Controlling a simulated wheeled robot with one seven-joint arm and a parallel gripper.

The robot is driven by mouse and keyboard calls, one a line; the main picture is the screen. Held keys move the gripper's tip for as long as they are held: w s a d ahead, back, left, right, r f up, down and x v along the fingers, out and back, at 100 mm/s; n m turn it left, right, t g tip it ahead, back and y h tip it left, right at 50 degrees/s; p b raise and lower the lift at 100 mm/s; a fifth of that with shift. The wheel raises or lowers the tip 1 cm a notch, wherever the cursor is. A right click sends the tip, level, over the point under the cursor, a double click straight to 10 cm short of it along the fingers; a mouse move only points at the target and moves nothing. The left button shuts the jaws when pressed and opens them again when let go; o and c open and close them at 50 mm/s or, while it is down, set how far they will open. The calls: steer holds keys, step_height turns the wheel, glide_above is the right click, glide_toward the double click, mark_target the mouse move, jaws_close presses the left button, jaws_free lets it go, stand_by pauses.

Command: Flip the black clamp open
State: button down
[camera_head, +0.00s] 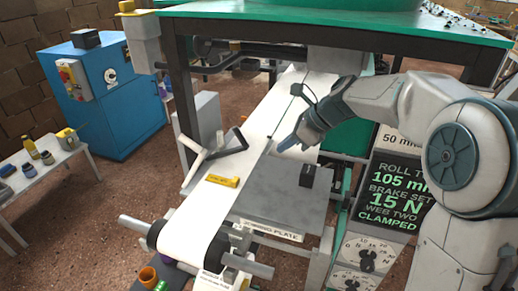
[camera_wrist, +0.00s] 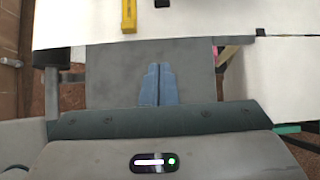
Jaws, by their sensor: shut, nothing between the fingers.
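The clamp is not clearly visible in the wrist view.
A yellow piece (camera_head: 222,181) lies on the white web (camera_head: 205,212). A black block (camera_head: 307,175) stands on the plate's right side. A green-topped table (camera_head: 330,22) overhangs behind my arm. A sign (camera_head: 397,190) reading "WEB TWO CLAMPED" stands at right.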

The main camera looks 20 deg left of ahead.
steer(key=x, duration=0.9)
steer(key=shift+w+a+f, duration=0.15)
steer(key=shift+a+f, duration=0.05)
steer(key=shift+a, duration=0.1)
steer(key=shift+a+r+p, duration=0.75)
steer(key=shift+a+r, duration=0.15)
steer(key=shift+r, duration=0.35)
steer(key=shift+w+a+r, duration=0.15)
steer(key=shift+a+r, duration=0.1)
steer(key=shift+r, duration=0.05)
